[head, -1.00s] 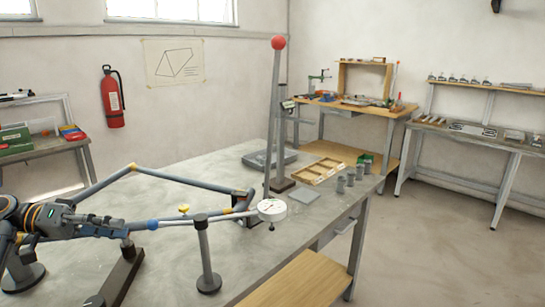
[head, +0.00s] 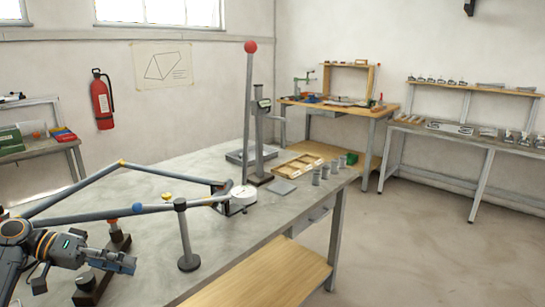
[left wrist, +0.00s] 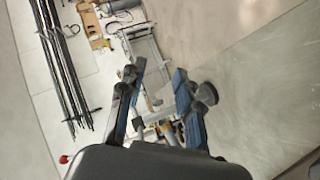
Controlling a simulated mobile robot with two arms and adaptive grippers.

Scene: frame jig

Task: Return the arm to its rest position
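My left gripper (head: 128,262) is at the lower left in the head view, over the near left part of the workbench (head: 215,250). In the left wrist view the left gripper (left wrist: 158,85) shows two blue-padded fingers spread apart with nothing clearly between them. The jointed bar frame (head: 80,190) spans the bench behind the gripper. A bar with a blue ball (head: 138,208) runs past a post (head: 184,235) towards a white dial (head: 243,194). The gripper is apart from the blue ball. My right gripper is not in view.
A tall lever with a red ball (head: 250,47) rises from the bench. A wooden tray (head: 299,166) and several grey cylinders (head: 325,172) stand near its right edge. A dark block (head: 88,292) is close below the gripper. The floor to the right is clear.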

